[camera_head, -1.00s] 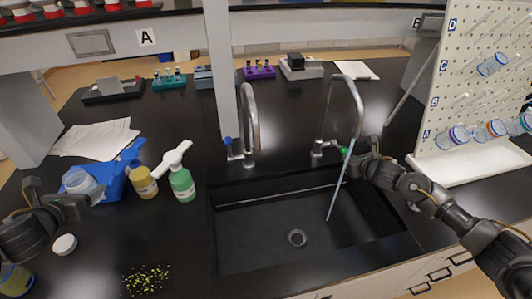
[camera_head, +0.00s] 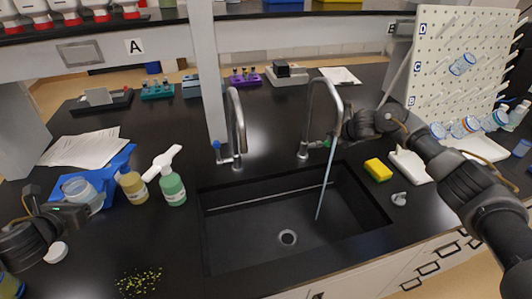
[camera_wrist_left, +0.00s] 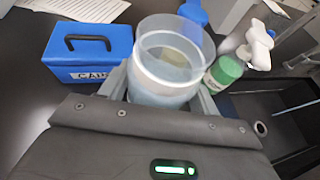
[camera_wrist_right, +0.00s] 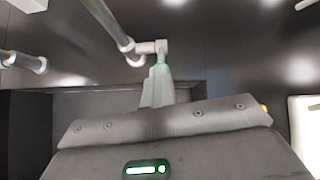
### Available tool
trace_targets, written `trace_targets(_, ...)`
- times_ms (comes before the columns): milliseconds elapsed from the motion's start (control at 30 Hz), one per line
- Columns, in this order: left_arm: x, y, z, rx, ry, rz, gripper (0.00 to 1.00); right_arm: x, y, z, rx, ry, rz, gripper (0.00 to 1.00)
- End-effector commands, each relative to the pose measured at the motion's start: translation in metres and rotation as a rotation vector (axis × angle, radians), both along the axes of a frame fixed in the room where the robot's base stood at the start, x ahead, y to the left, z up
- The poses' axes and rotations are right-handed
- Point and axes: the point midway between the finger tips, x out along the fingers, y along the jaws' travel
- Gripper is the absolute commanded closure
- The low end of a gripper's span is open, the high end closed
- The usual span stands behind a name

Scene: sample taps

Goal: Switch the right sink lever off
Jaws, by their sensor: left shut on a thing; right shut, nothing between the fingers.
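The right sink tap (camera_head: 311,112) is a curved metal spout, and a pale blue stream of water (camera_head: 324,185) falls from it into the black sink (camera_head: 250,208). My left gripper (camera_head: 84,207) is shut on a clear jar (camera_wrist_left: 172,65) over the left counter.
The left tap (camera_head: 238,125) has a blue-marked lever. Bottles (camera_head: 173,188) and a blue box (camera_wrist_left: 90,50) stand left of the sink. A yellow sponge (camera_head: 378,169) lies right of it. A pegboard (camera_head: 455,75) stands at the back right.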

Motion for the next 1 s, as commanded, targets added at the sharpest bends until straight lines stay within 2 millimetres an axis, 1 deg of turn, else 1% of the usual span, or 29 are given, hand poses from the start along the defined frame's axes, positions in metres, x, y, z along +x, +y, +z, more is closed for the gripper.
trace_targets(200,0.0020,-0.0020,-0.0001,-0.001,-0.001,-0.003,0.69,-0.0016,-0.0024,-0.0026,0.000,0.002,-0.004,1.00)
trace_targets(1000,0.0025,-0.0025,0.0002,-0.001,-0.002,-0.004,0.69,-0.0016,-0.0056,-0.0027,-0.001,0.001,-0.009,1.00)
